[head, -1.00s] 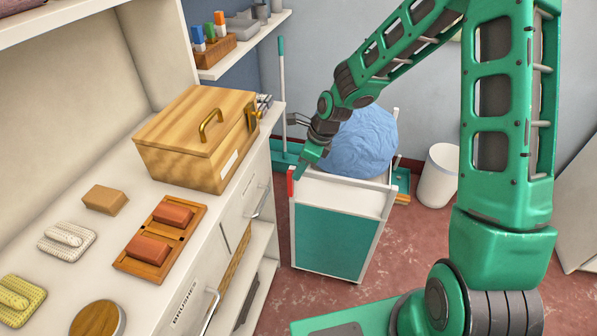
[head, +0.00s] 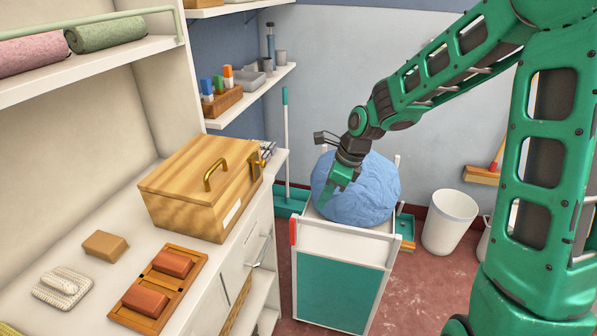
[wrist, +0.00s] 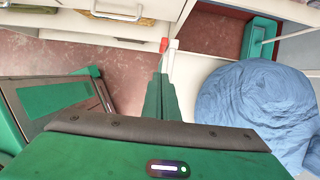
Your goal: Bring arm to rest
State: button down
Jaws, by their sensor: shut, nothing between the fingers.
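My arm is green with dark joints and reaches in from the right of the head view. My gripper (head: 326,197) hangs pointing down over the white and teal cart, in front of the blue bundle. In the wrist view my gripper (wrist: 164,84) shows its green fingers together, with nothing between them. The blue bundle (head: 375,190) sits on the cart and also fills the right of the wrist view (wrist: 258,105). Whether the gripper touches the bundle cannot be told.
The cart (head: 340,290) has a red-ended rail. A wooden box (head: 185,205) and red blocks (head: 145,300) lie on the white counter at left. A broom (head: 287,140) stands behind the cart. A white bin (head: 450,222) stands right of it.

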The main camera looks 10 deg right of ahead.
jog(key=s+d+r+n+h, duration=0.2)
jog(key=s+d+r+n, duration=0.15)
jog(key=s+d, duration=0.4)
jog(key=s+d+r+n+h, duration=0.2)
jog(key=s+d+r+n, duration=0.1)
jog(key=s+d+n, duration=0.4)
jog(key=s+d+r+n+g, duration=0.1)
jog(key=s+d+n, duration=0.2)
jog(key=s, duration=0.5)
jog(key=s+d+r+n, duration=0.2)
jog(key=s+d+n, duration=0.1)
jog(key=s, duration=0.6)
jog(key=shift+s+d+r+g+y, duration=0.25)
jog(key=shift+d+g+y, duration=0.05)
jog(key=shift+d+g, duration=0.15)
jog(key=shift+n, duration=0.25)
jog(key=shift+w+f, duration=0.25)
jog(key=shift+w, duration=0.4)
